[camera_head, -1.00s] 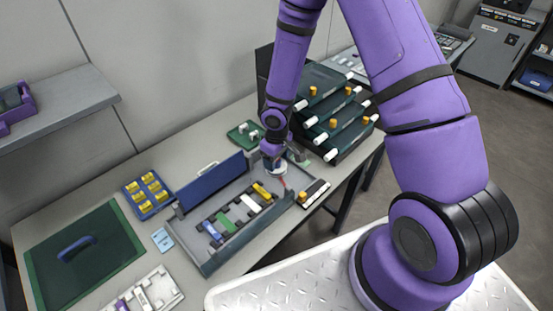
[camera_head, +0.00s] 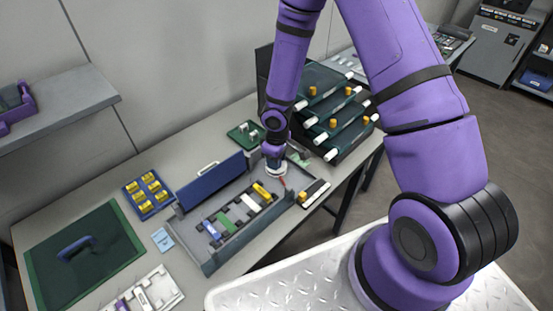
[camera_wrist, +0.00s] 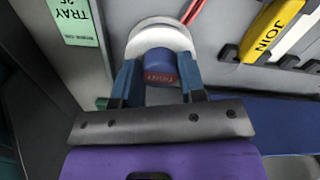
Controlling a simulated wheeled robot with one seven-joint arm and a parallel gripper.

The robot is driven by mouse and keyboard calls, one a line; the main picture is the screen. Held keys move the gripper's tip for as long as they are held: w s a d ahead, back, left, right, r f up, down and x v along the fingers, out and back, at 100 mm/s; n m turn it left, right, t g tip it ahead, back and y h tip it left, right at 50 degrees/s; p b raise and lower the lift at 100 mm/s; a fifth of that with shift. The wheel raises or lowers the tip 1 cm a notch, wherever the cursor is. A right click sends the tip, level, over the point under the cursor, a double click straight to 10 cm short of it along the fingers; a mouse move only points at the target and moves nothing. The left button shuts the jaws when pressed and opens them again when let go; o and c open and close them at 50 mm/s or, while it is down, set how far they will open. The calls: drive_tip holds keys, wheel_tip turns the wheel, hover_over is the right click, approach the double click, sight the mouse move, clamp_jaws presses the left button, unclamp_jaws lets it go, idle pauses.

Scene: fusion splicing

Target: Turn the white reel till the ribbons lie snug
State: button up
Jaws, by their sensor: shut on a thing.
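The white reel (camera_wrist: 158,35) lies flat in the grey tray (camera_head: 207,268) and has a blue knob (camera_wrist: 160,62) with a small red label at its centre. The reel also shows in the head view (camera_head: 276,171), partly under my gripper. My gripper (camera_wrist: 159,80) is shut on the knob, one blue finger on each side; it shows from above in the head view (camera_head: 274,158). A red ribbon (camera_wrist: 193,10) runs off at the reel's edge. Other ribbons, and how snugly they lie, I cannot make out.
A yellow block marked JOIN (camera_wrist: 272,30) sits close to the reel. The tray's raised blue lid (camera_head: 211,180) stands along its back. A rack of dark sloped shelves (camera_head: 335,110) stands beyond, and a yellow-reel holder (camera_head: 147,193) lies to the left.

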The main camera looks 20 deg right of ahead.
drive_tip(key=shift+n, duration=0.4)
drive_tip(key=o, duration=0.9)
drive_tip(key=shift+r, duration=0.15)
wheel_tip(320, 180, up, 11)
drive_tip(key=shift+f, duration=0.2)
